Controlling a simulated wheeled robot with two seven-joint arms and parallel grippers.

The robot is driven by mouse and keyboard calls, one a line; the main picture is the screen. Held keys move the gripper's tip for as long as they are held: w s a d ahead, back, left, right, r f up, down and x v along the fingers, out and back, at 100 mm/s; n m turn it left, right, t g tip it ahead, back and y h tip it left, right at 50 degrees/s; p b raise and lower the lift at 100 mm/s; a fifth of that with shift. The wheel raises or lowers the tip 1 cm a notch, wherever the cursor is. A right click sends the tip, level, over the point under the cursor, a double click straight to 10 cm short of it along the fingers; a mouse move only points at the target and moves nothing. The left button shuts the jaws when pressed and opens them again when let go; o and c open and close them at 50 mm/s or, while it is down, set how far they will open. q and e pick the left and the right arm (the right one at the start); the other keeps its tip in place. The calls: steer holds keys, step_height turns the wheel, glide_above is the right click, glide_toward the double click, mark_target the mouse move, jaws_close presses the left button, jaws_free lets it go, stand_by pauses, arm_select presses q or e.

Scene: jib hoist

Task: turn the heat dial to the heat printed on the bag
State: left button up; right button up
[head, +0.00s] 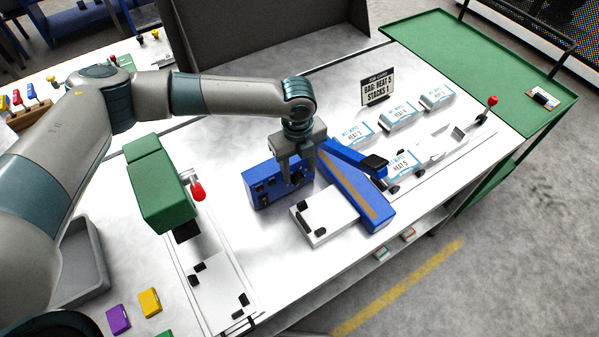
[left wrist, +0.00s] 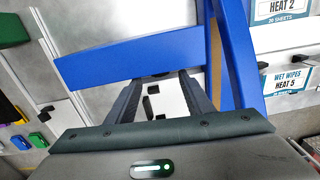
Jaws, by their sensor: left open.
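The blue control box (head: 262,190) of the sealer stands on the bench, with small dark controls on its front. My left gripper (head: 293,176) is open and points down at the right part of that front. Its fingers cover the spot there, so I cannot make out the heat dial or its setting, nor whether they touch it. In the left wrist view the open fingers (left wrist: 164,95) have a white plate with black marks between them. A wet wipes bag (head: 403,167) beside the sealer reads HEAT 5; it also shows in the left wrist view (left wrist: 288,79). My right gripper is out of view.
The blue sealer arm (head: 352,158) and body (head: 362,205) stand right of my gripper. A sign (head: 377,87) reads BAG: HEAT 5, STACKS 1. More bags (head: 398,117) lie behind. A green press (head: 160,185) with a red knob (head: 198,192) stands left. A white plate (head: 322,215) lies in front.

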mark_target(300, 178)
arm_select(q)
steer(key=shift+f+p, duration=0.6)
steer(key=shift+f, duration=1.6)
steer(key=c, duration=1)
